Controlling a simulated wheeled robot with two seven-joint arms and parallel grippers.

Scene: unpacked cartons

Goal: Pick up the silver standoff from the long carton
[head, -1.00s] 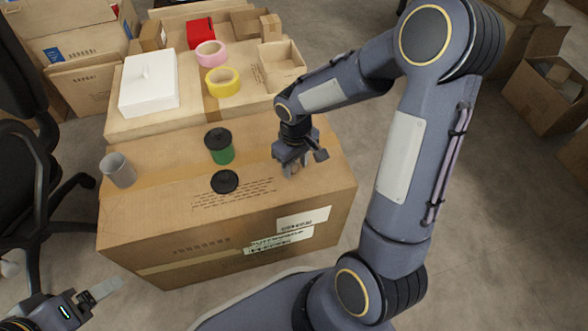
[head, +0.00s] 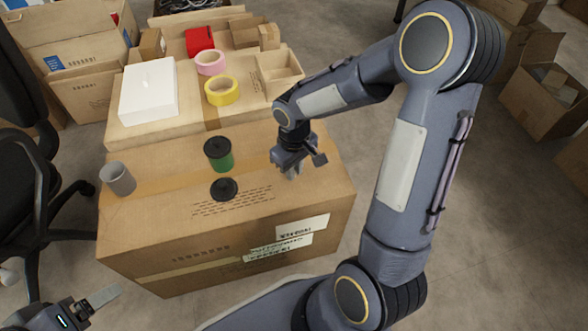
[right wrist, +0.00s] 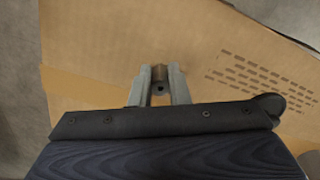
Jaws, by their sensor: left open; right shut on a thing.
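The long carton (head: 150,228) stands closed in front of me; its top also fills much of the right wrist view (right wrist: 100,60). My right gripper (head: 292,173) reaches down to the right part of its top. In the right wrist view my right gripper (right wrist: 159,88) is shut on the silver standoff (right wrist: 159,73), a small cylinder with a dark hole, between its fingertips. In the head view the fingers hide the standoff; I cannot tell whether it still touches the carton. My left gripper (head: 104,298) is open and empty at the lower left, away from the carton.
On the long carton stand a grey cup (head: 118,179), a green jar with a black lid (head: 218,155) and a black disc (head: 223,189). A black chair (head: 20,160) stands left.

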